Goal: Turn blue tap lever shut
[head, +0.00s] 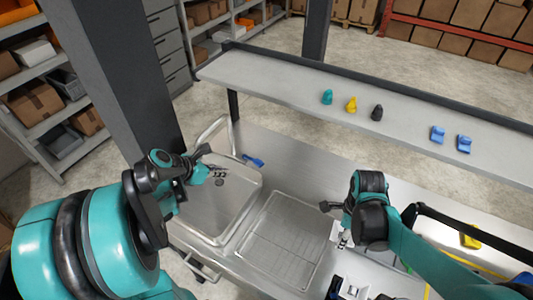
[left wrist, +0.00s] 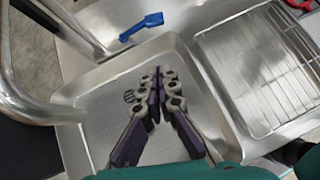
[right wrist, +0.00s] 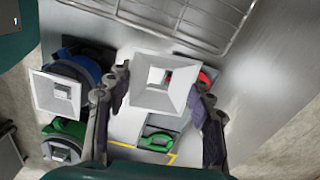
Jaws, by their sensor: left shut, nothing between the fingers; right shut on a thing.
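The blue tap lever (head: 253,160) lies at the back edge of the steel sink, and it also shows in the left wrist view (left wrist: 141,26). My left gripper (head: 217,171) is shut and empty above the sink basin. In the left wrist view its fingertips (left wrist: 158,82) meet below and right of the lever, apart from it. My right gripper (right wrist: 160,84) is shut on a white, square, flared piece (right wrist: 165,90) at the front right, beyond the wire rack. In the head view only a bit of the white piece shows (head: 336,230).
The curved metal tap pipe (left wrist: 18,85) stands left of the lever. A wire rack (head: 285,240) lies right of the sink (head: 235,205). A raised shelf (head: 300,90) behind holds small coloured pieces. Blue (right wrist: 82,72) and green (right wrist: 65,130) items, with another white flared piece (right wrist: 57,93), sit near my right gripper.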

